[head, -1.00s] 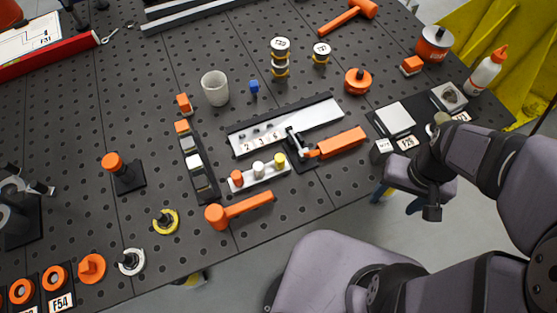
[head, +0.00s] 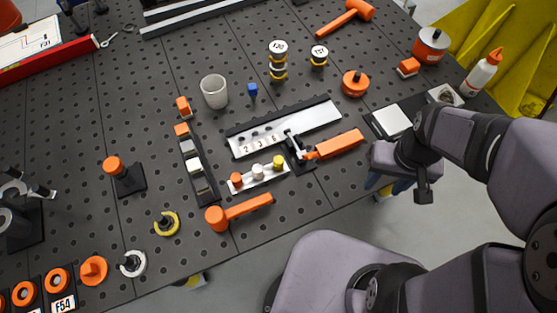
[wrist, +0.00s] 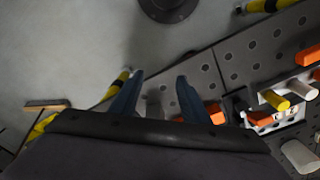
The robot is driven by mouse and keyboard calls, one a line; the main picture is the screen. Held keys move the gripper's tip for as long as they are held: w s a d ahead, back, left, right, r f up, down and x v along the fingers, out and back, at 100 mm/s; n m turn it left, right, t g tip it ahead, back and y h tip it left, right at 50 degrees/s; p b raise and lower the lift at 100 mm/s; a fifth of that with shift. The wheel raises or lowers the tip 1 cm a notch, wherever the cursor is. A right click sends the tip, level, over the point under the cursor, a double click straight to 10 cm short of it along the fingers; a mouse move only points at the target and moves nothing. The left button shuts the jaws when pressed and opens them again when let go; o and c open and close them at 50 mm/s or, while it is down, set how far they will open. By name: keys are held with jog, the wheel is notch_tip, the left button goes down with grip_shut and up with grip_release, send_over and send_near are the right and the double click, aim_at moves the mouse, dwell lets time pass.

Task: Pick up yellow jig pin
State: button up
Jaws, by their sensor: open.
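The yellow jig pin (head: 278,162) stands in the right end of a small light pin block (head: 241,184), beside a white pin (head: 258,170) and an orange pin (head: 236,179). In the wrist view the yellow pin (wrist: 275,101) shows at the right, next to the white pin (wrist: 304,90). My gripper (head: 389,185) is off the table's front edge, to the right of the pin block and well apart from it. Its two blue fingers are spread with nothing between them in the wrist view (wrist: 158,88).
A toggle clamp with an orange handle (head: 339,144) lies just right of the block. An orange mallet (head: 240,210) lies in front of it. A slotted metal plate (head: 290,127) is behind, and a dark rack (head: 193,165) stands left. Bare perforated table lies between mallet and front edge.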

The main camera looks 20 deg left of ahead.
jog(key=w+a+r+n+t+p, duration=0.1)
jog(key=w+a+r+n+p, duration=0.2)
jog(key=a, duration=0.4)
jog(key=n+g, duration=0.1)
jog(key=n, duration=0.2)
send_near(279, 160)
jog(key=f, duration=0.3)
jog(key=shift+w+d+f, duration=0.1)
jog(key=shift+d+f, duration=0.1)
jog(key=shift+d, duration=0.05)
jog(key=shift+s+a, duration=0.15)
jog(key=shift+s, duration=0.15)
jog(key=shift+w+a+f+p, duration=0.15)
jog(key=shift+f+p, duration=0.6)
jog(key=shift+f, duration=1.1)
jog(key=shift+w+f+p, duration=0.2)
jog(key=shift+f+p, duration=0.55)
jog(key=shift+f, duration=1.15)
grip_shut()
